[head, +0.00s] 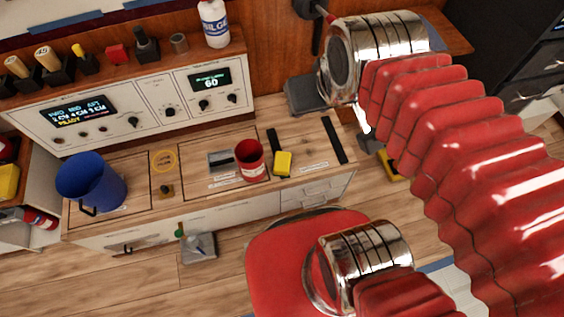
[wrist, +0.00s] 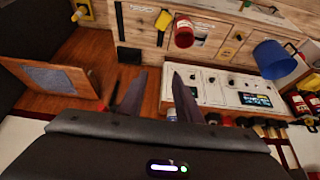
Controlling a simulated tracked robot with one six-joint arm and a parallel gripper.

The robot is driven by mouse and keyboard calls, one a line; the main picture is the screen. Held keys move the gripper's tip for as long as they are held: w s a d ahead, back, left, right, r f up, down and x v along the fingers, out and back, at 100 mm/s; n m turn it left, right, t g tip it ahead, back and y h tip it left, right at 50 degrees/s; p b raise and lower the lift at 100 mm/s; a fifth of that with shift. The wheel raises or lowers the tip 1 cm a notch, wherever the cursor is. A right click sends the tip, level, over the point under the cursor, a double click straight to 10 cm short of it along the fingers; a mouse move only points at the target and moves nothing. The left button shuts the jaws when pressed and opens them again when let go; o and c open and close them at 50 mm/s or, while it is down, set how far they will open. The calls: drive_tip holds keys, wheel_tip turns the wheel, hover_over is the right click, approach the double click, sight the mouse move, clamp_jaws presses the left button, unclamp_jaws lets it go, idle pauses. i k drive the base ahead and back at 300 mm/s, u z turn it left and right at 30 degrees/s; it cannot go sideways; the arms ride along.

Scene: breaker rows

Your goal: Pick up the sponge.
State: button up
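The sponge appears to be the small yellow block (head: 283,163) on the wooden counter, just right of a red cup, in the head view. It also shows in the wrist view (wrist: 163,20), near the top edge beside the red cup. My gripper (wrist: 158,80) shows in the wrist view as two dark fingers spread apart with nothing between them. It is well away from the sponge. In the head view I cannot clearly make out the fingers.
A red cup (head: 250,163) stands close to the sponge, and a blue bucket (head: 92,185) stands at the counter's left. Black strips (head: 335,140) lie on the counter. A control panel (head: 130,112) stands behind. A red stool seat (head: 268,262) is in front.

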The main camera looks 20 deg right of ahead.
sight(282, 160)
drive_tip(key=k, duration=1.3)
drive_tip(key=u, duration=0.45)
drive_tip(key=i, duration=0.9)
drive_tip(key=u, duration=0.05)
